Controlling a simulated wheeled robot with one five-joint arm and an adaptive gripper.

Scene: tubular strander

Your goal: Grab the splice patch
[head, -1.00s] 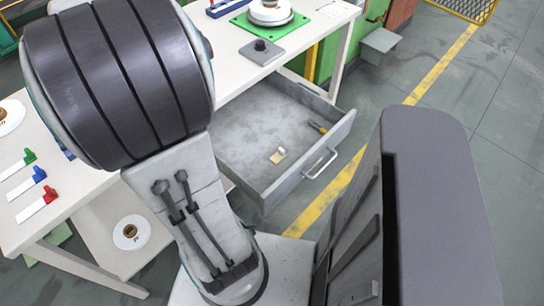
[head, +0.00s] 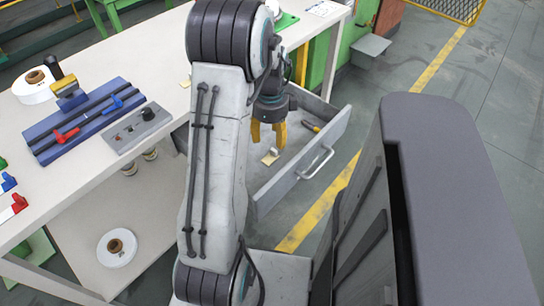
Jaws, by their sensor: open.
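What looks like the splice patch (head: 268,160), a small pale yellow square with a whitish curled part, lies on the floor of the open grey drawer (head: 297,185). My gripper (head: 269,143) has yellow fingers, spread apart and pointing down over the drawer. In the picture the fingertips sit just above the patch, with nothing seen between them. The height gap is hard to tell. My arm hides the left part of the drawer.
A screwdriver-like tool (head: 311,127) lies in the drawer by its front wall. The white bench (head: 110,60) carries a blue fixture (head: 85,122), a grey switch box (head: 138,128) and a white spool (head: 35,90). Another spool (head: 117,250) is on the lower shelf.

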